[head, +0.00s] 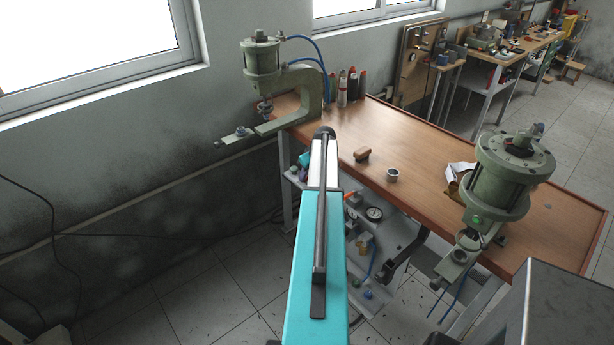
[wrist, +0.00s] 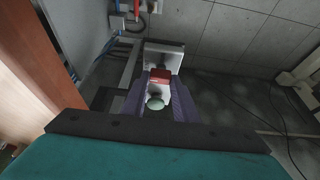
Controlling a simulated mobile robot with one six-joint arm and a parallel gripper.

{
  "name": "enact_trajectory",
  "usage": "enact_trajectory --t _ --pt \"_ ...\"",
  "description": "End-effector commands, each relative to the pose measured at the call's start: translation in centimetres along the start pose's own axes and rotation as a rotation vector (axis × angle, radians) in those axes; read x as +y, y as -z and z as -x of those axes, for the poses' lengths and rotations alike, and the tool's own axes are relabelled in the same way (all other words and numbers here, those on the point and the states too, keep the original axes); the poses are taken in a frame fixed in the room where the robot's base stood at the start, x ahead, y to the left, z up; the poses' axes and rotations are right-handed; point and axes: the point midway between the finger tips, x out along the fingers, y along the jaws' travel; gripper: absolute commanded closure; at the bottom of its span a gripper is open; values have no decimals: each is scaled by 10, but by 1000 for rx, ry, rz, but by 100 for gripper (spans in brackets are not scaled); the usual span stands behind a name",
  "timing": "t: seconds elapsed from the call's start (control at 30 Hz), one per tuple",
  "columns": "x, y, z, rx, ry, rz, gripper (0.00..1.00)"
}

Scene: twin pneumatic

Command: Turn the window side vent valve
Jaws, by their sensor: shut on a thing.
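In the wrist view my gripper (wrist: 160,80) has its two purple fingers on either side of a small red piece (wrist: 161,73), which looks like the vent valve's handle. The jaws are shut on it. A pale green round part (wrist: 155,103) shows between the fingers, nearer the camera. A light grey block (wrist: 165,52) lies just beyond the red piece. The window side press (head: 262,62) stands at the left end of the bench in the head view.
The wooden bench (head: 425,150) holds a second green press (head: 500,185) at its right end, a brown block (head: 362,154) and a tape roll (head: 392,175). Under it are a gauge (head: 374,213), fittings and tubes. Open floor (head: 215,290) lies to the left.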

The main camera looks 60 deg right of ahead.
Motion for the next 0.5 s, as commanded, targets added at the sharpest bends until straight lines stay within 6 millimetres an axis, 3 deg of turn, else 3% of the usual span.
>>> enact_trajectory --t 0.5 --pt "-4 -2 -3 -2 -78 -195 96"
